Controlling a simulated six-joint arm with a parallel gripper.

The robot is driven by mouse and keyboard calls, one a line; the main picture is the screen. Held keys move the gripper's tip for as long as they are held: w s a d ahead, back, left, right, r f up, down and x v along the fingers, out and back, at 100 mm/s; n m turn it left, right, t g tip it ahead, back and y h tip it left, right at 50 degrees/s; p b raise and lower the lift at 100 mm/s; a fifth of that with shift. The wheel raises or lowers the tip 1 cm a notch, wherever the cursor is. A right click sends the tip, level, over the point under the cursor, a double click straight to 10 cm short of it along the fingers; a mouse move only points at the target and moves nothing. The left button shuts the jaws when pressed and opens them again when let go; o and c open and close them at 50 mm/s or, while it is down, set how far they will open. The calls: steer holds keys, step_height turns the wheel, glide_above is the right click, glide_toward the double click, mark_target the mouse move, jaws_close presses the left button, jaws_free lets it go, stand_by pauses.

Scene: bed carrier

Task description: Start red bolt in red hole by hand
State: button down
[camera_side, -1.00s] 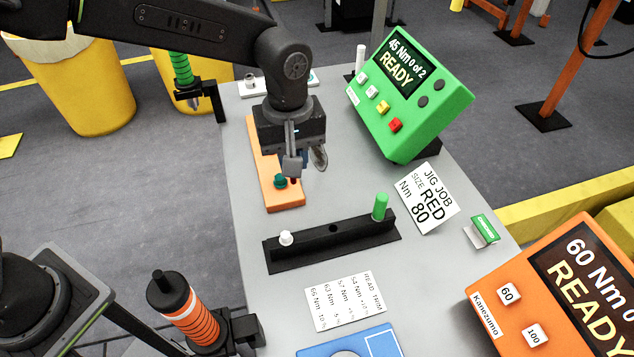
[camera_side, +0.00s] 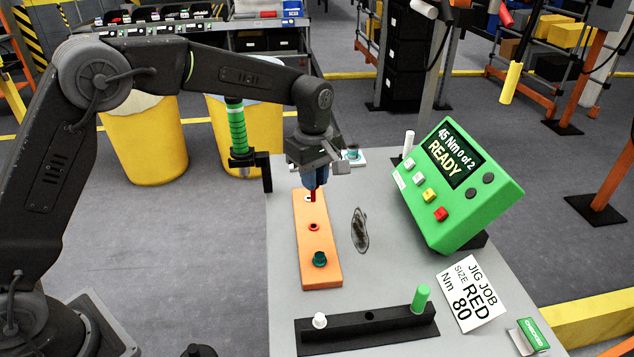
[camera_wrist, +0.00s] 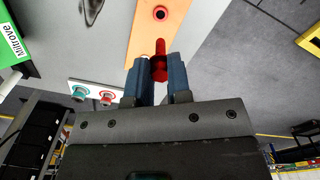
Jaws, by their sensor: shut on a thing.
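My gripper (camera_side: 316,180) is shut on the red bolt (camera_side: 313,195), over the far end of the orange block (camera_side: 322,272) in the side view. In the wrist view the bolt (camera_wrist: 160,67) sits between the blue fingertips (camera_wrist: 160,70), its shank pointing at the block (camera_wrist: 142,38). The red-rimmed hole (camera_side: 314,227) is in the middle of the block, empty and apart from the bolt. It also shows in the wrist view (camera_wrist: 160,13), beyond the bolt tip. A teal bolt (camera_side: 320,259) stands at the near end. A white-rimmed hole (camera_side: 307,198) is partly hidden behind the red bolt.
A green controller (camera_side: 460,185) reading READY stands at right. A dark oval patch (camera_side: 360,230) lies beside the block. A black rack (camera_side: 366,328) with white and green pegs is in front, a white tray (camera_wrist: 94,88) behind. A job card (camera_side: 470,293) lies at right.

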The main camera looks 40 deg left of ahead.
steer(key=shift+f, duration=2.9)
steer(key=shift+f, duration=1)
steer(key=m, duration=0.5)
steer(key=shift+s+f, duration=0.1)
steer(key=shift+m, duration=0.9)
steer(key=m, duration=0.2)
steer(key=shift+s+a+m, duration=0.1)
steer(key=shift+m, duration=0.2)
steer(key=m, duration=0.4)
steer(key=shift+f, duration=0.1)
